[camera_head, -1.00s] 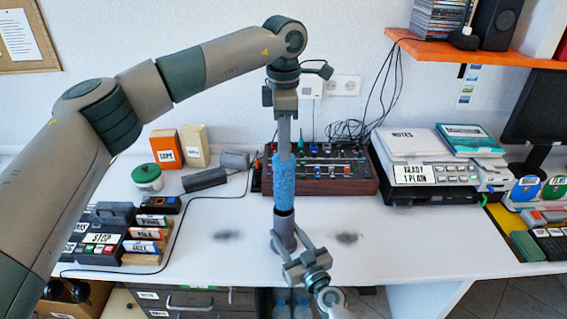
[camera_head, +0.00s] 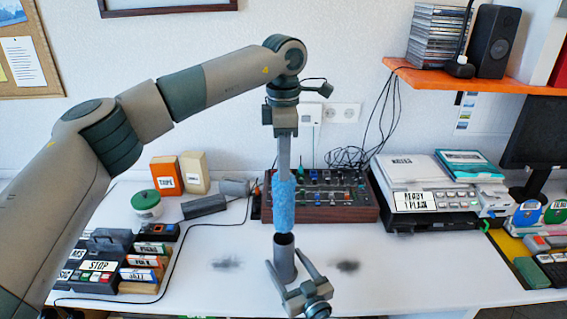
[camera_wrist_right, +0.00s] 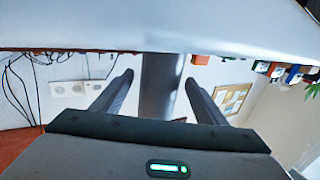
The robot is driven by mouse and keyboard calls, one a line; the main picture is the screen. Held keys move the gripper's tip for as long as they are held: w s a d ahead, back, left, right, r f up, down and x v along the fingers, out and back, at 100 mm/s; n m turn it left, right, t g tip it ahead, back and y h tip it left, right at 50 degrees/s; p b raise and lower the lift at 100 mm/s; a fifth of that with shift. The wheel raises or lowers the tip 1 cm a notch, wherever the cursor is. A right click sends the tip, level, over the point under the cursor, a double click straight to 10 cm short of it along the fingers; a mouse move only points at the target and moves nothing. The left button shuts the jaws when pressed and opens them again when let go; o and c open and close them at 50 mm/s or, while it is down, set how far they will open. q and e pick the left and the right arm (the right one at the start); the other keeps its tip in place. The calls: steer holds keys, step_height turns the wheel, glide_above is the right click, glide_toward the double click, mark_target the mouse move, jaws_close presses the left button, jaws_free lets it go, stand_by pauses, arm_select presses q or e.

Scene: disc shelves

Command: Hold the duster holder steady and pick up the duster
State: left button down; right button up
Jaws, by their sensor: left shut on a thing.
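The blue fluffy duster (camera_head: 284,207) hangs upright in the head view. My left gripper (camera_head: 284,165) is shut on its upper end. The duster's lower end is right at the mouth of the grey cylindrical holder (camera_head: 284,260); I cannot tell whether it is fully clear. The holder stands upright on the white desk. My right gripper (camera_head: 290,272) is low at the holder, its fingers on either side of it. The right wrist view shows the holder (camera_wrist_right: 162,85) between the fingers of the right gripper (camera_wrist_right: 160,85), with gaps on both sides.
A control console (camera_head: 318,198) with knobs stands behind the duster. A label machine (camera_head: 428,205) is at right and a STOP box (camera_head: 100,265) at left. Dark smudges mark the white desk (camera_head: 400,275) on both sides of the holder. An orange shelf (camera_head: 470,80) hangs upper right.

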steer(key=v, duration=1.2)
stand_by(0.5)
